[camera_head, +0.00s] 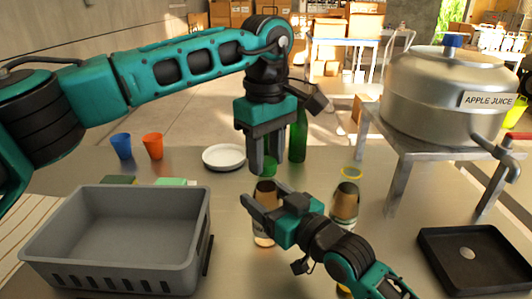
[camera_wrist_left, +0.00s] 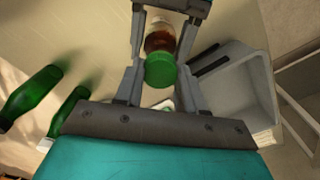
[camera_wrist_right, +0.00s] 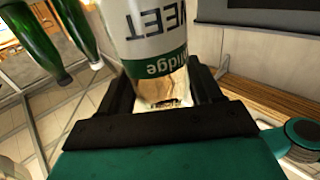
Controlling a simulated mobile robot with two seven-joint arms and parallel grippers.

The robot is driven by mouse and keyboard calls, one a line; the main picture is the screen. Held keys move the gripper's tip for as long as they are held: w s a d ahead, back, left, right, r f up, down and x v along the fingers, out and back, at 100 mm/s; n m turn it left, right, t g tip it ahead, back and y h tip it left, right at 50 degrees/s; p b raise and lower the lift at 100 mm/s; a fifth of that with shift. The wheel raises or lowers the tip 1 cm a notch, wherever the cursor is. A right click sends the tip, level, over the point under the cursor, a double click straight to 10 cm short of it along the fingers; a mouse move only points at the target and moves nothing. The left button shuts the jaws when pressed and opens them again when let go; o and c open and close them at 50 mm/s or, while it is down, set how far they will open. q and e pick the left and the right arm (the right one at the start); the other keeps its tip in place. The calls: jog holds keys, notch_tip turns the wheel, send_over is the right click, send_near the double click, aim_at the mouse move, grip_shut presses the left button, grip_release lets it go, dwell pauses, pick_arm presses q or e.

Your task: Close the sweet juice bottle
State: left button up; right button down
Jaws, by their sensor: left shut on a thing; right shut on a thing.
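The sweet juice bottle (camera_head: 264,238) stands upright at the middle of the table, with brown contents and a white label. Its label, reading "WEET" and "fridge", shows close up in the right wrist view (camera_wrist_right: 157,35). My right gripper (camera_head: 265,199) is shut around the bottle's body. A green lid (camera_head: 269,166) is between the fingers of my left gripper (camera_head: 262,170), directly above the bottle's top. The lid (camera_wrist_left: 160,71) also shows in the left wrist view, in line with the bottle. I cannot tell whether lid and bottle touch.
Green bottles (camera_head: 298,138) and a white plate (camera_head: 224,157) are behind. A grey crate (camera_head: 120,240) is at left, a black tray (camera_head: 478,262) and the apple juice tank (camera_head: 440,95) at right.

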pick_arm(q)
jog(key=shift+m, duration=0.4)
jog(key=o, duration=1.2)
jog(key=shift+c, duration=0.2)
jog(key=shift+r, duration=0.15)
jog(key=shift+r, duration=2.15)
jog(key=shift+c, duration=0.4)
